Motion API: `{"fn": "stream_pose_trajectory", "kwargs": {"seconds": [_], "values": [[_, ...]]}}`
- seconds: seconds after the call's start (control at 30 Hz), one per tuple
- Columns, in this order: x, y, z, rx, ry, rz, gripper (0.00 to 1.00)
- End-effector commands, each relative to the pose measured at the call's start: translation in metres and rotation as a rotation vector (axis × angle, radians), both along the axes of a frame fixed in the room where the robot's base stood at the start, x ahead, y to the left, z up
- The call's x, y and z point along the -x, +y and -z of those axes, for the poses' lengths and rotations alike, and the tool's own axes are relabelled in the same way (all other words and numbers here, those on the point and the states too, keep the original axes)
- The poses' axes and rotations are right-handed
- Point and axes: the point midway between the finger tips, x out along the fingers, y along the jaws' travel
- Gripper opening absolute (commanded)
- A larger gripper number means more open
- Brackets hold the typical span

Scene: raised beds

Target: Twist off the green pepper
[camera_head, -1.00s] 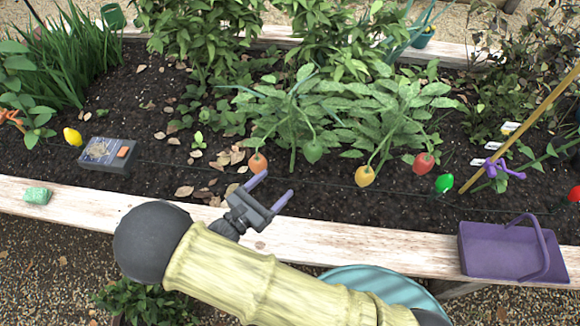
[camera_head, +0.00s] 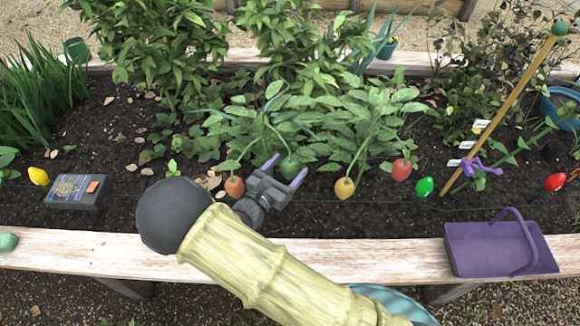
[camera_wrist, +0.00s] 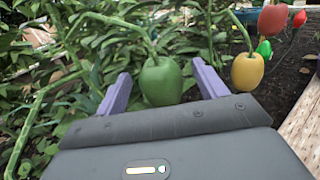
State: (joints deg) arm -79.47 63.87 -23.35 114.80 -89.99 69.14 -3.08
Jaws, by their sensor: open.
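The green pepper (camera_head: 289,166) hangs from a bent green stem among the plant's leaves. It also shows in the wrist view (camera_wrist: 161,82), upright, in the gap between the two fingers. My gripper (camera_head: 285,170) is open, its purple fingertips on either side of the pepper as seen from the head. In the wrist view my gripper (camera_wrist: 160,82) has both fingers apart and clear background shows between each finger and the pepper. How deep the pepper sits between the fingers is hard to tell.
An orange pepper (camera_head: 235,187) hangs just left of my gripper. A yellow pepper (camera_head: 344,188) and a red pepper (camera_head: 401,169) hang to the right. A purple basket (camera_head: 480,250) stands on the wooden bed edge (camera_head: 400,250). A bamboo stake (camera_head: 505,105) leans at right.

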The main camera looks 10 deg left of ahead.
Motion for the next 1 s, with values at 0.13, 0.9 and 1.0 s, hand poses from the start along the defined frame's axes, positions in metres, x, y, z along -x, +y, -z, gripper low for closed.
{"fn": "stream_pose_trajectory", "kwargs": {"seconds": [0.13,0.9,1.0], "values": [[-0.0125,-0.0048,0.0007,0.0,0.001,0.001,0.71],[-0.0155,-0.0066,0.0,0.0,0.0,0.002,0.17],[-0.0154,-0.0067,0.0002,-0.008,-0.003,0.002,0.17]]}}
